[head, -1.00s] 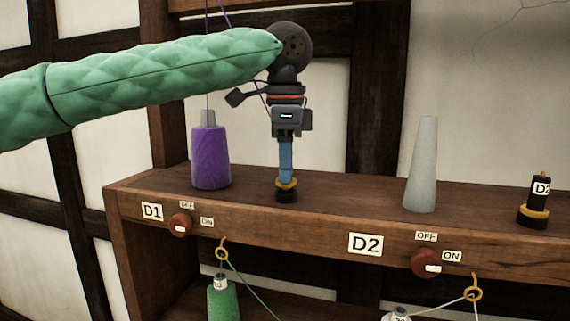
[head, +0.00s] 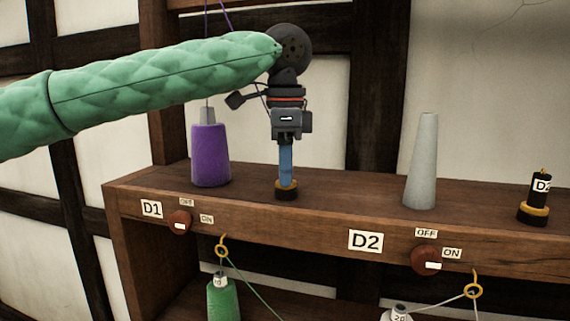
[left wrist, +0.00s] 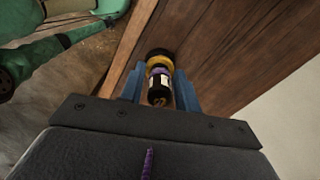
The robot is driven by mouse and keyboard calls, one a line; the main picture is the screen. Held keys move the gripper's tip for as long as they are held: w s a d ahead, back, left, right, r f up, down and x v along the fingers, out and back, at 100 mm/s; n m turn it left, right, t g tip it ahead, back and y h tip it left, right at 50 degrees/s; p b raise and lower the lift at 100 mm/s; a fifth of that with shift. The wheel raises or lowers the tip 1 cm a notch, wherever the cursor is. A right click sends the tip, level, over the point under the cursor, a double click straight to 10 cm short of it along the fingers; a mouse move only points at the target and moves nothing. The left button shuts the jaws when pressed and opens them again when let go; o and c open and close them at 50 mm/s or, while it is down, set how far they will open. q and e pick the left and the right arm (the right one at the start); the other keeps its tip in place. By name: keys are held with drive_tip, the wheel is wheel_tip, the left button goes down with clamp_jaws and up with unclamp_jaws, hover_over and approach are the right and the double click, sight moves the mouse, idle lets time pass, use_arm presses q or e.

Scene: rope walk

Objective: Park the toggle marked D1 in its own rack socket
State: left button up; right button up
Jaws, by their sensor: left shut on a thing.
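My left gripper (head: 286,172) points straight down over the top shelf of the wooden rack (head: 340,203), with its blue fingers shut on the D1 toggle. In the left wrist view the toggle (left wrist: 158,93) is a dark cylinder with a pale label and a purple band, between the blue fingers. Its marking is not readable. Directly beneath is the socket, black with a yellow ring (head: 286,185), right of the purple cone. The toggle is upright and in line with it. The fingers hide whether it is fully seated. My right gripper is not in view.
A purple spool (head: 210,155) stands close left of the gripper. A bare grey cone (head: 422,165) and the D2 toggle (head: 539,190) stand to the right. The D1 plate (head: 152,209) and a red-brown switch knob (head: 180,222) are on the front edge. A green spool (head: 222,300) sits below.

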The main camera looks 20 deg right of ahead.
use_arm(q)
drive_tip(key=shift+f, duration=0.15)
drive_tip(key=o, duration=0.7)
drive_tip(key=shift+r, duration=5.5)
